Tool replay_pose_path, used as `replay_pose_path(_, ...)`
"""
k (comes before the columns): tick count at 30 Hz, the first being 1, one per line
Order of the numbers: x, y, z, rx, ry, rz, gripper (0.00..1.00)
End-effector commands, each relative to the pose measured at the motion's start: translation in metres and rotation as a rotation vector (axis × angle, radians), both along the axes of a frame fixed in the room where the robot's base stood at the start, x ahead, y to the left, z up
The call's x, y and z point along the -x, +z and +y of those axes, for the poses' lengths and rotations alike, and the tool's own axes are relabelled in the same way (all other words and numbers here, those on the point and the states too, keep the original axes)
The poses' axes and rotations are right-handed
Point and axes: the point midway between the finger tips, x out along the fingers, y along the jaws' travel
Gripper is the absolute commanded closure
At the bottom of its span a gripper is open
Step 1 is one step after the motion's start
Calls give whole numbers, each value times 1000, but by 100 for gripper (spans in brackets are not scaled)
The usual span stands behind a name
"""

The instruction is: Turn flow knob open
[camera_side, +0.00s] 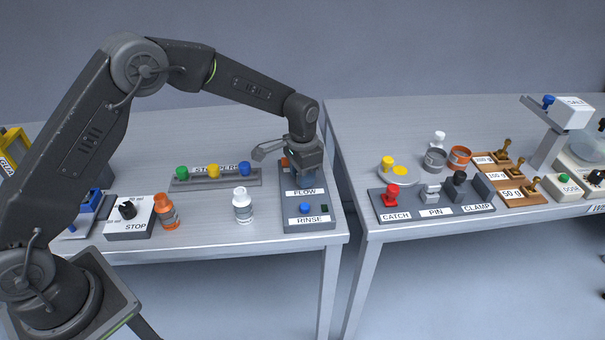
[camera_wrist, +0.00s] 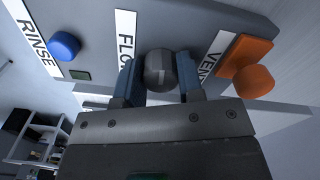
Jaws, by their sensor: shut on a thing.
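The flow knob (camera_wrist: 160,70) is a dark grey rounded knob beside the FLOW label (camera_wrist: 124,50) in the wrist view. My gripper (camera_wrist: 162,84) is shut on it, with one blue-grey finger on each side. In the side view my gripper (camera_side: 305,180) points down over the grey panel (camera_side: 308,228) and hides the knob. How far the knob is turned cannot be told.
The panel also bears a blue RINSE button (camera_wrist: 64,46) and an orange VENT knob (camera_wrist: 254,81) close to my fingers. A white bottle (camera_side: 242,206) stands left of the panel, with a stoppers rack (camera_side: 222,182) behind it. A gap separates the two tables.

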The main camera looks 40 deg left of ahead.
Motion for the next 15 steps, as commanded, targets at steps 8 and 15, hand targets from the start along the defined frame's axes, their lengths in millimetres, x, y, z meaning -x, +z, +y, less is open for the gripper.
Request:
replay_pose_path(8, -1, 0, 0, 1, -103, -3, 89)
replay_pose_path(15, -1, 0, 0, 1, -130, -3, 89)
